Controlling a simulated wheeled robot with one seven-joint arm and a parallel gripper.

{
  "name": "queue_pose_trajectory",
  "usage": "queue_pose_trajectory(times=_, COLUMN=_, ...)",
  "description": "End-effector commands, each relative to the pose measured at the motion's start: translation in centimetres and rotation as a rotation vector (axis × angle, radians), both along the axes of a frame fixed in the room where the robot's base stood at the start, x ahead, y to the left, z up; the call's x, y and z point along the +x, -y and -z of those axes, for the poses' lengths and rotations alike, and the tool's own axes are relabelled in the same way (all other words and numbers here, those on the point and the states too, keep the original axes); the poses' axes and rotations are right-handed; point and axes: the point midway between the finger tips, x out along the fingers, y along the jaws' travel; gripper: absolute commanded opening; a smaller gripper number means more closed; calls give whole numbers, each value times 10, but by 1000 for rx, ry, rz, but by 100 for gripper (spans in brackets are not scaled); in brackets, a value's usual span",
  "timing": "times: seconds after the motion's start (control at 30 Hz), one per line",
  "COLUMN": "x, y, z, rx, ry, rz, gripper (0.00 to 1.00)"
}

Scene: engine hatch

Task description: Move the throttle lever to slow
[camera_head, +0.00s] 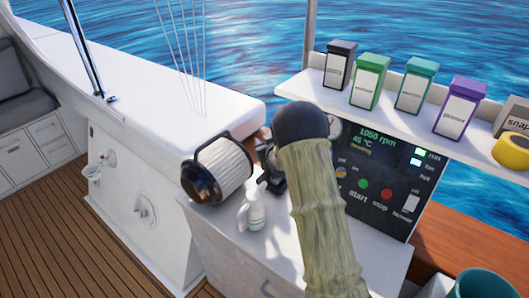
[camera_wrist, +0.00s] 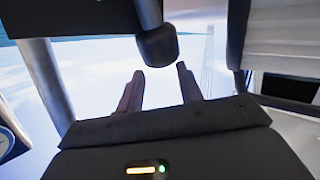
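In the wrist view, the two fingers of my gripper (camera_wrist: 159,71) stand apart with an empty gap between them. A dark rounded knob on a grey shaft, seemingly the throttle lever (camera_wrist: 157,46), hangs into view just beyond the fingertips, roughly in line with the gap. It looks apart from the fingers. In the head view my sleeved arm covers the middle of the console, and I cannot make out the lever or its slow mark there.
A pleated filter cylinder (camera_head: 223,169) and a small white bottle (camera_head: 254,211) are left of my arm. Several boxes, including a green box (camera_head: 369,83) and a purple box (camera_head: 459,107), line the shelf (camera_head: 300,88). A yellow roll (camera_head: 512,150) is at right.

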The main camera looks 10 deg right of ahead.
Motion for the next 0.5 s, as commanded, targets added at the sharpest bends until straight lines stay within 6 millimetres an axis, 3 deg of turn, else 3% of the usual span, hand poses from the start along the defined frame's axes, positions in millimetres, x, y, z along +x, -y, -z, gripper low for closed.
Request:
queue_pose_trajectory(times=0.2, x=0, y=-2, z=-30, rx=2, ry=2, rz=-3, gripper=36)
queue_pose_trajectory(times=0.5, x=0, y=-2, z=-35, rx=2, ry=0, rz=-3, gripper=36)
